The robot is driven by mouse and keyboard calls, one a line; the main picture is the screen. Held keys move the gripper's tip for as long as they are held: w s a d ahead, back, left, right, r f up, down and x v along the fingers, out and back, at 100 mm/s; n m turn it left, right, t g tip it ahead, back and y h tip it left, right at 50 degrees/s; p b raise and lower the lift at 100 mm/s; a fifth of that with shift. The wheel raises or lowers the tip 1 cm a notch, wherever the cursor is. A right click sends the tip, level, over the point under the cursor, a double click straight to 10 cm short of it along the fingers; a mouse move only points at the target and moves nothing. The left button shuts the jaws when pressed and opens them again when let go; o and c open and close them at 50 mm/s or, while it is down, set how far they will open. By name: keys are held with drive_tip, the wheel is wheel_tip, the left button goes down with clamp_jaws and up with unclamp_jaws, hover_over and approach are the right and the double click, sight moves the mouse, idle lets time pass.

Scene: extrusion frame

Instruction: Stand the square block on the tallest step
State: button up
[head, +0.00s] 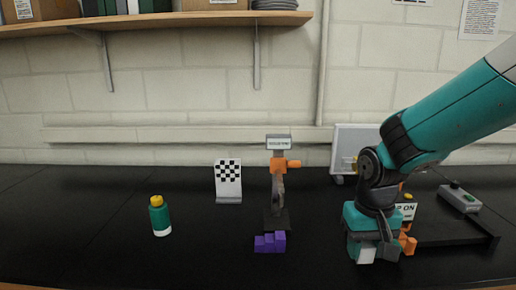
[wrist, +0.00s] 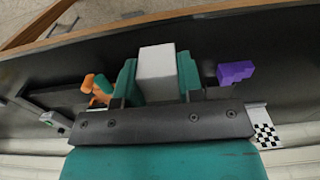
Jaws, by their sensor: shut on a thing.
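My gripper (head: 374,250) points down at the right of the bench and is shut on a pale grey square block (head: 366,254). In the wrist view the block (wrist: 157,72) sits between the two teal fingers of my gripper (wrist: 158,85). The purple steps (head: 270,243) stand on the bench to the left of my gripper, rising to the tallest step at their right end in the head view. The steps also show in the wrist view (wrist: 236,72), right of the fingers. No block is seen on the steps.
An orange piece (head: 408,243) stands close beside my gripper, partly hidden. Behind the steps is a dark stand with an orange clamp (head: 280,164). A checkered board (head: 228,180) and a green bottle (head: 160,217) are farther left. The bench between gripper and steps is clear.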

drive_tip(key=d+f, duration=0.4)
drive_tip(key=f, duration=0.6)
drive_tip(key=s+d+f, duration=0.1)
drive_tip(key=d+f, duration=0.3)
drive_tip(key=f, duration=0.6)
drive_tip(key=shift+s+d, duration=0.25)
drive_tip(key=shift+d, duration=0.15)
drive_tip(key=shift+a, duration=0.1)
